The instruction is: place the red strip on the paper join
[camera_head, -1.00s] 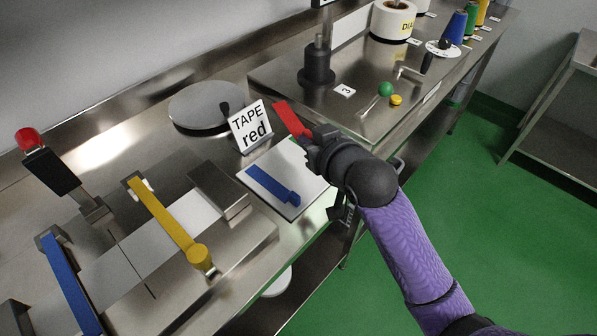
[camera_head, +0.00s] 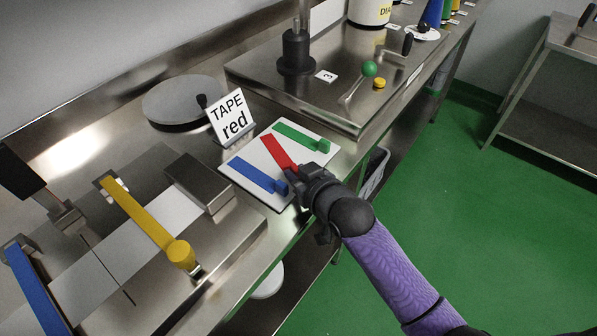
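The red strip (camera_head: 275,149) is at my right gripper (camera_head: 299,184), over the white board between the blue strip (camera_head: 252,174) and the green strip (camera_head: 300,136). My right gripper appears shut on the near end of the red strip; its fingertips are largely hidden. I cannot tell whether the strip touches the board. The white paper (camera_head: 152,241) runs across a metal block at the lower left, with a thin dark line (camera_head: 108,270) across it where the join appears to be. Nothing red lies on it. My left gripper is out of view.
The white board (camera_head: 236,183) stands beside a sign (camera_head: 230,117) reading "TAPE red". A yellow-armed clamp (camera_head: 146,222), a blue-armed one (camera_head: 37,290) and a metal block (camera_head: 199,183) surround the paper. A round grey plate (camera_head: 172,104) lies behind.

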